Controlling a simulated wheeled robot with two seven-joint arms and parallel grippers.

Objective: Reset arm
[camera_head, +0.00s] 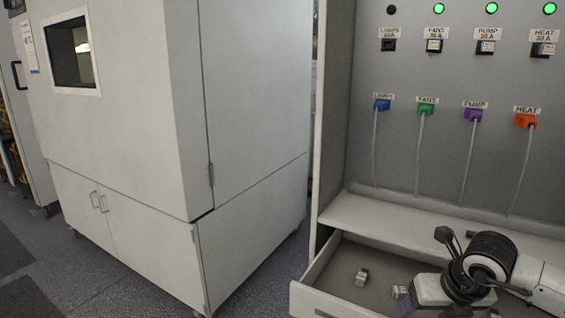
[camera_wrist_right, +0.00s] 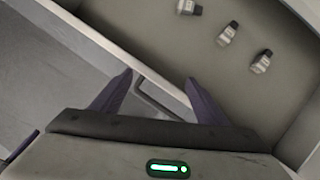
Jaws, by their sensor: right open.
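My right arm comes in from the right in the head view, with its wrist over an open drawer (camera_head: 335,272). My right gripper (camera_wrist_right: 158,80) is open and empty in the right wrist view. Its two dark fingers are spread above the drawer's front wall and handle, with nothing between them. In the head view the wrist hides the fingers for the most part. My left gripper is not in view.
Above stands a grey panel (camera_head: 400,70) with coloured plugs, cables and lit green lamps. A large white cabinet (camera_head: 120,130) stands left.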

